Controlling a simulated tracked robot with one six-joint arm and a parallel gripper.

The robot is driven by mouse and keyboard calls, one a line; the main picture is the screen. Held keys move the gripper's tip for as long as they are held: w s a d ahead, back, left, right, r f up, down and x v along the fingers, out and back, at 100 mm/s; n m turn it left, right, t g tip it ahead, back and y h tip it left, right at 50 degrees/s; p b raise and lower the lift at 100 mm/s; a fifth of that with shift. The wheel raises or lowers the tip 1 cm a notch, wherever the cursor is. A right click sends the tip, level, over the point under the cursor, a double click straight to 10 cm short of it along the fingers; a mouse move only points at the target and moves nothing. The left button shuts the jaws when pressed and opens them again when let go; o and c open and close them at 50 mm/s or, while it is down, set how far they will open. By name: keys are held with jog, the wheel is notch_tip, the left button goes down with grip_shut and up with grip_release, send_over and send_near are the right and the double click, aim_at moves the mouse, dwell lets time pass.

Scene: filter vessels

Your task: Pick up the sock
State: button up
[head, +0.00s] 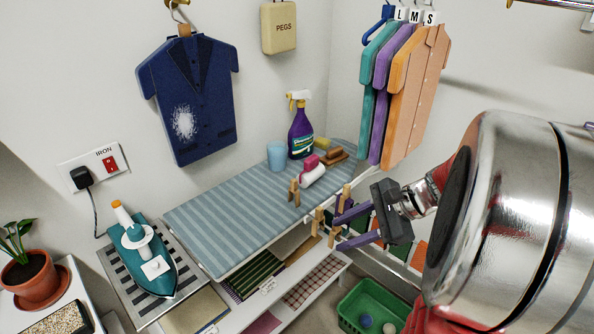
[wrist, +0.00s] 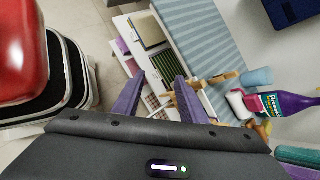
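I cannot make out a sock for certain in either view. A green basket (head: 343,309) at the bottom of the head view holds a blue round bundle (head: 366,320) and a pale one (head: 389,328), too small to identify. Dark green (head: 399,252) and orange (head: 419,256) pieces show behind and below my gripper, partly hidden by it. My gripper (head: 342,227) has its purple fingers apart beside the board's right end, near the wooden pegs (head: 318,218). In the wrist view my gripper (wrist: 160,76) is open, with nothing seen held between the fingers.
The striped ironing board (head: 225,215) carries a blue cup (head: 277,155), a purple spray bottle (head: 300,133) and a pink-and-white object (head: 312,172). An iron (head: 146,255) stands at left. Folded cloths (head: 255,275) lie on the shelf below. Shirt shapes (head: 405,95) hang behind my arm.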

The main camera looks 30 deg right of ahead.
jog(key=d+f+m+t, duration=0.1)
jog(key=d+m+t, duration=0.3)
jog(key=d, duration=0.5)
jog(key=m+t+h, duration=0.2)
jog(key=m+t, duration=0.1)
jog(key=m, duration=0.4)
send_near(370, 214)
jog(key=s+r, duration=0.1)
jog(key=s+d, duration=0.1)
jog(key=s+r, duration=0.1)
jog(key=shift+s+d+r, duration=0.2)
jog(key=shift+d+r, duration=0.15)
jog(key=shift+w+a, duration=0.1)
jog(key=shift+w, duration=0.05)
jog(key=x, duration=0.8)
jog(key=shift+w+a+f, duration=0.1)
jog(key=shift+w+f, duration=0.05)
jog(key=shift+f, duration=0.05)
jog(key=shift+x, duration=2.6)
jog(key=shift+c, duration=0.4)
